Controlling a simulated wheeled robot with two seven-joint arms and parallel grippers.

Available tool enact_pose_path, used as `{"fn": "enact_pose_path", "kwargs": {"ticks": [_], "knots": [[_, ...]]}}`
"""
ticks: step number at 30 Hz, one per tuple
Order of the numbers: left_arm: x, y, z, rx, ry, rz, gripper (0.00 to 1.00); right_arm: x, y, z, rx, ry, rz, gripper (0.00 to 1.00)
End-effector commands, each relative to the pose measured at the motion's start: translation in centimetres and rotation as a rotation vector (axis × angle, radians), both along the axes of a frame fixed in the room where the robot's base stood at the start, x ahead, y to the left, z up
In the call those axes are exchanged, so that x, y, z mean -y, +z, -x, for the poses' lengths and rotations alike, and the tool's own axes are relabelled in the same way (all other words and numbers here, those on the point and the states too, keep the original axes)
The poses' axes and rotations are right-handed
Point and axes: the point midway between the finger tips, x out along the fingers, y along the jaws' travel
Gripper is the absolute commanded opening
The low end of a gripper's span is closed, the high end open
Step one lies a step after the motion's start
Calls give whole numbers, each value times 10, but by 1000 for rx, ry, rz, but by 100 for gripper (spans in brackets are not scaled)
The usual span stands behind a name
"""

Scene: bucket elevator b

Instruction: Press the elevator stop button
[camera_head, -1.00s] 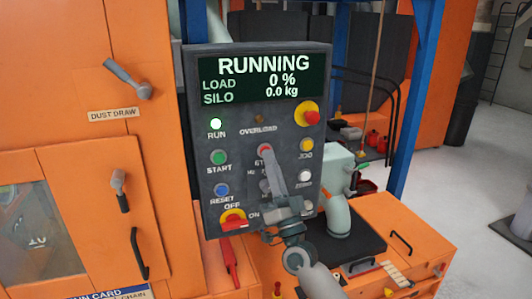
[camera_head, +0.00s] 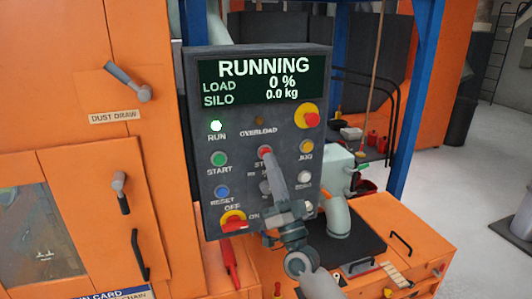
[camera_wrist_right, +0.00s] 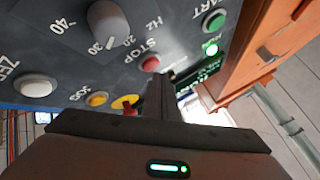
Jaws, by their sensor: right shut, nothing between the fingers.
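The red STOP button (camera_head: 265,150) sits in the middle of the grey control panel (camera_head: 318,140), and it also shows in the right wrist view (camera_wrist_right: 150,63). My right gripper (camera_head: 267,158) is shut and empty, its fingers pointing at the panel. Its tips (camera_wrist_right: 158,78) are right by the STOP button, and they partly cover the STOP label in the head view. I cannot tell whether they touch the button. The panel's screen (camera_head: 262,78) reads RUNNING, load 0 %, silo 0.0 kg. The green RUN lamp (camera_head: 216,126) is lit. My left gripper is not in view.
Close by on the panel are the green START button (camera_head: 219,159), blue RESET button (camera_head: 222,190), yellow JOG button (camera_head: 306,146), red emergency knob (camera_head: 311,119) and a grey dial (camera_wrist_right: 108,24). An orange cabinet (camera_head: 75,130) stands at the left.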

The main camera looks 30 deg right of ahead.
Motion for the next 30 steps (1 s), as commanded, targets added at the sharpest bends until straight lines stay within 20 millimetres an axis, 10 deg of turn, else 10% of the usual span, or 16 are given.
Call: {"fn": "enact_pose_path", "kwargs": {"ticks": [30], "knots": [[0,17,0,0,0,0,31,-10,0,41,-1,0,0,0]]}}
